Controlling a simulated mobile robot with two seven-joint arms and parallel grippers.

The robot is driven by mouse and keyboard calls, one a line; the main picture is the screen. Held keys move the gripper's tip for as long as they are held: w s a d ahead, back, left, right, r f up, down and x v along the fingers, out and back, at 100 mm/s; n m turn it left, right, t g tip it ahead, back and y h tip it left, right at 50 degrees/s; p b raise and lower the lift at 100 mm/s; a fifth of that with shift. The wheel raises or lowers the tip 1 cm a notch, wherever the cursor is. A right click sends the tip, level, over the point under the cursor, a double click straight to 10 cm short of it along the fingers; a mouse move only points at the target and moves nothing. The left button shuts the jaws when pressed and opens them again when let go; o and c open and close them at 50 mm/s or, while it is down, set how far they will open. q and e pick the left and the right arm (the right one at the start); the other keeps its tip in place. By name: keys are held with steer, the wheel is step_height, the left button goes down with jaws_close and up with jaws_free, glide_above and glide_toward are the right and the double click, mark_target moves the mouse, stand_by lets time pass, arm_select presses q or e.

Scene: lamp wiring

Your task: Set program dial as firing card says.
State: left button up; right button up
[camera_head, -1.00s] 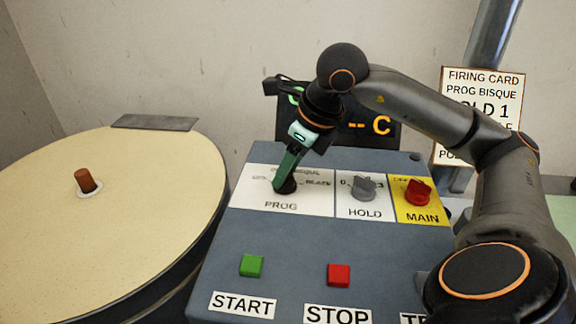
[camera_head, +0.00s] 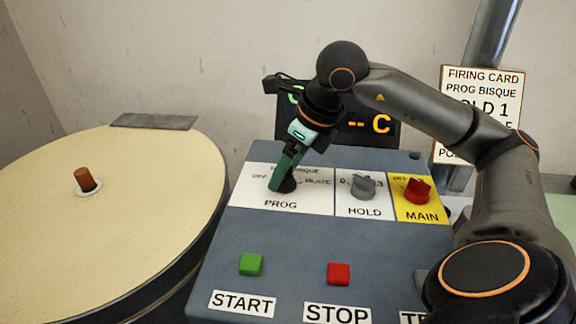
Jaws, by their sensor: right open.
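The program dial sits above the PROG label on the white panel (camera_head: 306,204) and is mostly hidden by my gripper; I cannot tell where it points. Parts of its scale show, with "OFF" at left, letters ending in "ISQUE" at top and "GLAZE" at right. My right gripper (camera_head: 285,186) is open and points down at the dial, its fingertips at the panel. The firing card (camera_head: 480,92) at the right reads "PROG BISQUE" and a line ending in "OLD 1"; my arm covers its lower part. My left gripper is not in view.
The grey HOLD knob (camera_head: 363,186) and red MAIN knob (camera_head: 417,190) stand right of the dial. A green START button (camera_head: 250,264) and red STOP button (camera_head: 339,274) are below. A display (camera_head: 380,125) is behind. The round kiln lid (camera_head: 120,230) is at left.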

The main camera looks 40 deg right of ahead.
arm_select(q)
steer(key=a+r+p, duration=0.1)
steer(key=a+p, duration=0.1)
steer(key=p, duration=0.1)
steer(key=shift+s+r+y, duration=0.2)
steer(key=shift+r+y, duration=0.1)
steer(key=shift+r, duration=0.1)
arm_select(e)
steer(key=v, duration=1.2)
steer(key=shift+s+r, duration=0.15)
steer(key=shift+r, duration=0.1)
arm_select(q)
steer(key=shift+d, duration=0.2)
arm_select(e)
steer(key=shift+f, duration=0.1)
